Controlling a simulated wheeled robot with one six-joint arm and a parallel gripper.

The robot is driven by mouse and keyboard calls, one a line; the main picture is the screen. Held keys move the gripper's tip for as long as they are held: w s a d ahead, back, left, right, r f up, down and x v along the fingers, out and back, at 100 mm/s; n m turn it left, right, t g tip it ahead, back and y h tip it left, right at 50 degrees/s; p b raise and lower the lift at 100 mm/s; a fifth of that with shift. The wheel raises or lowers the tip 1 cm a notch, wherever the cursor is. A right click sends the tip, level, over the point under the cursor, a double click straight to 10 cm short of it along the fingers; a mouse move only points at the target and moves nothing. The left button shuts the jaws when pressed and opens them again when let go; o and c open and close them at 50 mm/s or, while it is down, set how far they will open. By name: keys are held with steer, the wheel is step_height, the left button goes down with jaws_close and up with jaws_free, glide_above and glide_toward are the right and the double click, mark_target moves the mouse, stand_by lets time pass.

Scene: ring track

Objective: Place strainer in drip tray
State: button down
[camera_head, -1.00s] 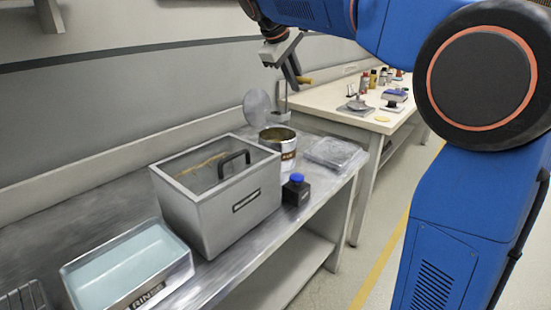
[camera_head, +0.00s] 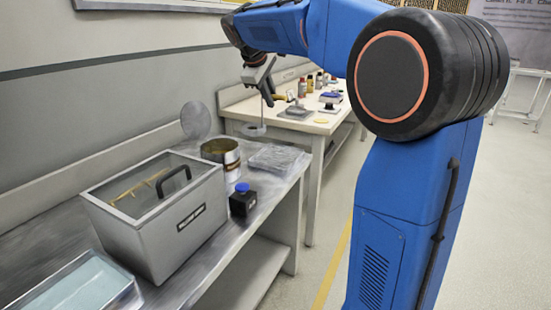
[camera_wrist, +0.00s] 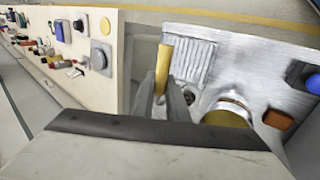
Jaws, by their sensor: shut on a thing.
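My gripper (camera_head: 268,90) is shut on the strainer (camera_head: 254,130), which hangs below it on a thin upright stem. The strainer's yellow handle (camera_wrist: 163,68) stands between the fingers in the wrist view. In the head view the strainer appears in the air above and behind the drip tray (camera_head: 275,158), clear of it. The drip tray is a flat, silvery, ribbed tray on the metal bench; it also shows in the wrist view (camera_wrist: 187,57). The strainer's bowl is mostly hidden in the wrist view.
An open can (camera_head: 221,155) stands left of the tray, with a round lid (camera_head: 195,120) behind it. A black blue-capped bottle (camera_head: 243,200) stands in front. A lidded grey tank (camera_head: 160,215) fills the bench further left. A cluttered white table (camera_head: 300,118) lies beyond.

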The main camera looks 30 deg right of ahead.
steer(key=d+f, duration=0.2)
steer(key=d, duration=0.3)
step_height(320, 180, down, 10)
steer(key=shift+s+d+r, duration=0.15)
steer(key=shift+d+r, duration=0.05)
steer(key=shift+d, duration=0.15)
steer(key=shift+f, duration=0.1)
steer(key=c, duration=1.7)
jaws_free()
steer(key=shift+c, duration=0.2)
steer(key=v, duration=1.2)
